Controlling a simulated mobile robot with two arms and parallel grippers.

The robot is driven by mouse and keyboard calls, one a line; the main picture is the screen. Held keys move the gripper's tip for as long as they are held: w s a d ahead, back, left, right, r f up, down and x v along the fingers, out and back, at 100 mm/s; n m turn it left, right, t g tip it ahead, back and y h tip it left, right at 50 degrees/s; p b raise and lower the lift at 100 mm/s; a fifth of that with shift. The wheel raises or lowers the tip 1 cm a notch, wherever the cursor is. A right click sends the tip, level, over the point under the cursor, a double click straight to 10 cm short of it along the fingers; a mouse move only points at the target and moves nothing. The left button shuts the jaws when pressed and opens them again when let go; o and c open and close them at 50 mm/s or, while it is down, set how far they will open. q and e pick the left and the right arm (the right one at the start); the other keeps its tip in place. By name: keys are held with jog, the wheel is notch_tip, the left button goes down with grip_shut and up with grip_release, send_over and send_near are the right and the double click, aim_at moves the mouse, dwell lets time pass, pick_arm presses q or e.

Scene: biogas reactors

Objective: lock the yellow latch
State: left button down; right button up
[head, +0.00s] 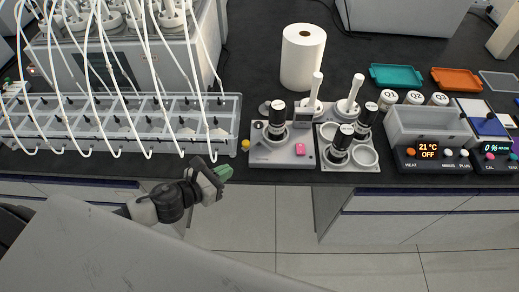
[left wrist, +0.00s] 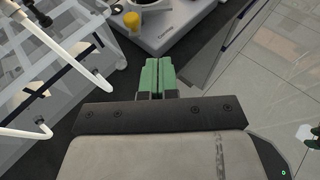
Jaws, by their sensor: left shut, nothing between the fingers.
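The yellow latch (head: 245,145) shows as a small yellow knob at the left front corner of a light grey device (head: 270,155). It also shows in the left wrist view (left wrist: 132,21), near the top, left of centre. My left gripper (head: 222,173) has green fingers pressed together with nothing between them. It is in front of the bench edge, below and left of the latch and apart from it. In the left wrist view its fingertips (left wrist: 158,68) point toward the device. A small green and dark part at the right edge of the left wrist view may be my right gripper.
A clear rack with white hoses (head: 120,125) stands left of the latch. A pink button (head: 300,149) and a black-and-white cylinder (head: 277,118) are on the device. A holder with several cups (head: 350,160) stands to its right. The floor before the bench is clear.

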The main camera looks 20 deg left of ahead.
aim_at(260, 158)
pick_arm(q)
jog(key=p+x, duration=0.1)
jog(key=x, duration=0.3)
jog(key=p+x, duration=0.1)
jog(key=x, duration=0.3)
jog(key=r+p+x, duration=0.1)
jog(key=x, duration=0.4)
jog(key=shift+w+d+r, duration=0.1)
jog(key=shift+w+d, duration=0.05)
pick_arm(e)
notch_tip(260, 158, up, 4)
jog(key=shift+a+f, duration=0.1)
jog(key=shift+a, duration=0.05)
